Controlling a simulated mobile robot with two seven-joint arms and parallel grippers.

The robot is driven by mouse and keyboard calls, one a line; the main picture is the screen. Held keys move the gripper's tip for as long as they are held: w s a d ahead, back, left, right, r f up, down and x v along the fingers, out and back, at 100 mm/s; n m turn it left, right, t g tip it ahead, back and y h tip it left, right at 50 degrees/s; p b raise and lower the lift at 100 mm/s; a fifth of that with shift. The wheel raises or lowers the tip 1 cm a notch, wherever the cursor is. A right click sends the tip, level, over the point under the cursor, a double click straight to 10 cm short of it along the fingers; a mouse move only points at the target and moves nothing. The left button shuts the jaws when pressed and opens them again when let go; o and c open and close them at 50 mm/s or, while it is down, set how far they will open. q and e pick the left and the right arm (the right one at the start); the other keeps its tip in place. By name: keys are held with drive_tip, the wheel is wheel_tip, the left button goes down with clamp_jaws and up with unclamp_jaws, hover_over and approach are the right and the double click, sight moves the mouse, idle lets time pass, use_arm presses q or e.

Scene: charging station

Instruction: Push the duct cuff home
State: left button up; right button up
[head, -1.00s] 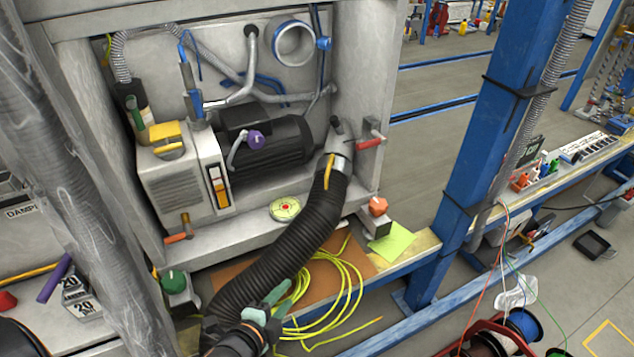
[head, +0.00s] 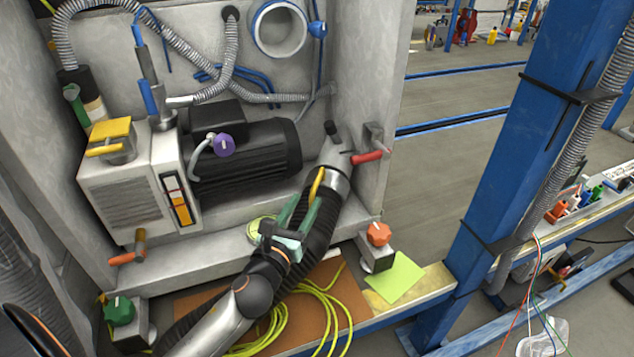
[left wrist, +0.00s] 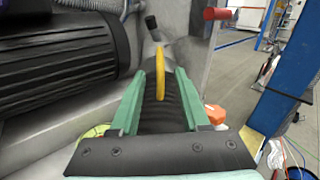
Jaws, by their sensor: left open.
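The black corrugated duct (head: 321,222) runs up to a grey metal cuff (head: 334,172) with a yellow lever (head: 317,184) on its side. The cuff meets a grey port fitting at the right inner wall of the housing. In the left wrist view the yellow lever (left wrist: 160,74) stands upright on the cuff, straight ahead. My left gripper (head: 301,207), with green fingers, is open. Its fingers (left wrist: 160,100) lie on either side of the duct, short of the lever. Whether they touch the duct I cannot tell. My right gripper is not in view.
A red-handled valve (head: 367,157) sticks out right of the cuff. An orange knob (head: 379,234) stands below it. A black motor (head: 246,160) is on the left. Yellow-green cable (head: 318,295) lies coiled on the bench. A blue post (head: 529,130) rises at right.

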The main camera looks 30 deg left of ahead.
sight(313, 190)
use_arm(q)
drive_tip(key=w, duration=0.5)
drive_tip(key=w+a, duration=0.1)
drive_tip(key=w, duration=0.2)
drive_tip(key=shift+b, duration=0.3)
drive_tip(key=shift+c, duration=0.2)
clamp_jaws()
idle(0.8)
